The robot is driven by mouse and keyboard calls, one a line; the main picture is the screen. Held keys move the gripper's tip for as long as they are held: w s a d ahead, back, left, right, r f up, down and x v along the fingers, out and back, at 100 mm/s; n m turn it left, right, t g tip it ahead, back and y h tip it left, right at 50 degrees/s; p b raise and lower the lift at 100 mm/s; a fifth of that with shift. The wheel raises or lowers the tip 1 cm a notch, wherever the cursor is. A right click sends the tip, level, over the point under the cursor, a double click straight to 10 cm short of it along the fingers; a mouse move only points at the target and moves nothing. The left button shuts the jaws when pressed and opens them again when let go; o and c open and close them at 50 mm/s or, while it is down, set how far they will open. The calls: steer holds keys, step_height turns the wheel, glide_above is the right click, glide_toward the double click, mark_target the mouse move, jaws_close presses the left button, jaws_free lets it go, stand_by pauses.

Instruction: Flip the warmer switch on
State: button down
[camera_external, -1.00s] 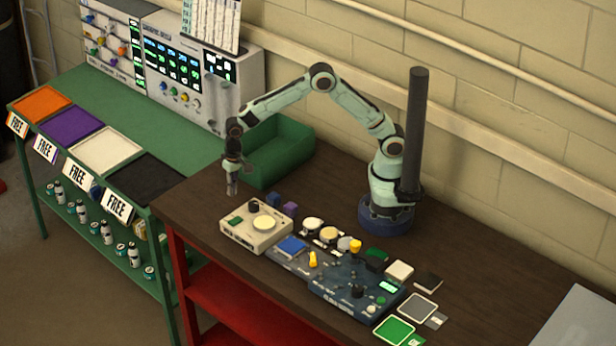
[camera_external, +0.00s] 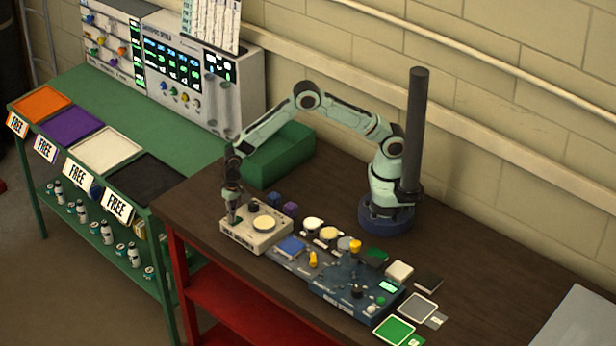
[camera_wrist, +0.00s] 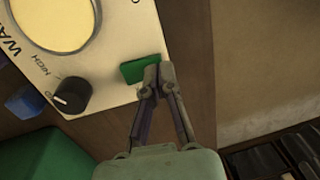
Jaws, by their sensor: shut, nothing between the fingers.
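The warmer (camera_external: 268,240) is a cream box near the left end of the brown table, with a round pale plate (camera_wrist: 62,20) and a black knob (camera_wrist: 72,94) marked "HIGH". In the wrist view its green switch (camera_wrist: 140,68) sits near the edge of the top face. My gripper (camera_external: 231,221) points down over that corner. It also shows in the wrist view (camera_wrist: 158,70), fingers together and empty, the tips at the side of the switch. They look very close to or touching it; I cannot tell which. In the external view my gripper hides the switch.
A green bin (camera_external: 280,158) stands behind the warmer. Blue and purple cubes (camera_external: 290,209) lie beside it. A dark blue control panel (camera_external: 335,290) with knobs and pads lies to its right. The table left of the warmer is clear.

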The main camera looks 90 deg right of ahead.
steer(key=shift+f, duration=0.2)
steer(key=shift+s+d, duration=0.1)
steer(key=shift+s+d+r, duration=0.35)
steer(key=shift+s+d, duration=0.05)
step_height(320, 180, up, 14)
steer(key=w+a, duration=0.1)
stand_by(0.7)
steer(key=shift+w+a, duration=0.1)
